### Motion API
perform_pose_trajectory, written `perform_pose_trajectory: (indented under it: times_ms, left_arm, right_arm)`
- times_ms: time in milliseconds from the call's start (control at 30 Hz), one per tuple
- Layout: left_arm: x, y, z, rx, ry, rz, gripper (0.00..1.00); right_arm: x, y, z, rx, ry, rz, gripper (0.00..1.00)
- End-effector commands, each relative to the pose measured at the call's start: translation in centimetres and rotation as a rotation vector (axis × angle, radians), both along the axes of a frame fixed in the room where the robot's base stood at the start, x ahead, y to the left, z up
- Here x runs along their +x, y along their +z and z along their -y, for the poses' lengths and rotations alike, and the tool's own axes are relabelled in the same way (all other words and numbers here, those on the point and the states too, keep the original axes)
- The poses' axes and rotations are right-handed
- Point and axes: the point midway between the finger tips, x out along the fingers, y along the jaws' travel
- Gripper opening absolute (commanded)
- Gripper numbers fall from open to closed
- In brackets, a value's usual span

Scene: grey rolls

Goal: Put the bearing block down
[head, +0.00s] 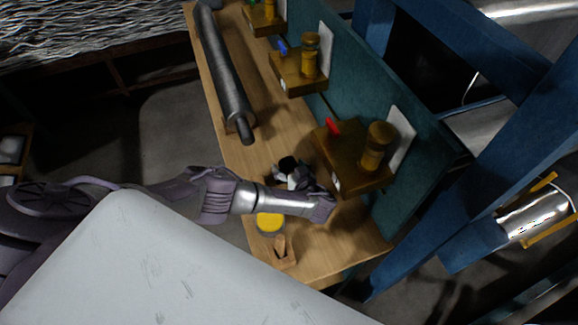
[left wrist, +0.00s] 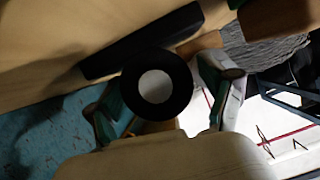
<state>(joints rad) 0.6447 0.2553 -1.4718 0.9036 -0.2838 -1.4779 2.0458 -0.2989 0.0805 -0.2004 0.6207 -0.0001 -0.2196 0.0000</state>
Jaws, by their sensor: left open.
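The bearing block (left wrist: 182,85) shows in the left wrist view as a black ring around a pale grey centre, with a long black bar beside it. The ring sits between the two spread fingers of my left gripper (left wrist: 165,97). Whether a finger touches it, and whether the bar rests on the bench top, I cannot tell. In the head view a small black part, likely the same block (head: 288,163), shows at my left gripper (head: 294,178), over the wooden bench (head: 345,238). The gripper hides most of it. My left gripper is open. My right gripper is not in view.
A yellow-topped round tin (head: 270,222) and a small wooden holder (head: 280,252) stand near my left wrist. A long grey roll (head: 225,75) lies along the bench. Brown wooden stations (head: 352,160) with amber cylinders line the teal panel (head: 345,90). Bare bench lies between roll and stations.

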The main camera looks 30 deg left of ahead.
Motion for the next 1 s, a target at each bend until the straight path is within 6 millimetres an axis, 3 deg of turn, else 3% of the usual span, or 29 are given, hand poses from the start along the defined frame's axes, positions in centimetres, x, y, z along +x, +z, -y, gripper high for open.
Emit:
perform_pose_trajectory:
  times_ms: [167,400,600,1000]
  left_arm:
    - [-1.2,1.1,1.5,-0.004,-0.001,-0.002,0.82]
    - [-4.1,3.2,5.3,-0.004,0.0,-0.002,0.82]
    - [-6.0,4.3,7.8,-0.002,-0.001,-0.001,0.82]
    - [-6.8,4.7,8.8,0.0,0.0,0.001,0.82]
  right_arm:
    - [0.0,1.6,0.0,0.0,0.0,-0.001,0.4]
    - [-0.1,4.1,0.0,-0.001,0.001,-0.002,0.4]
    - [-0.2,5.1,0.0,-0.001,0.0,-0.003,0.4]
    - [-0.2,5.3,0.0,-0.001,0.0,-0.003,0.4]
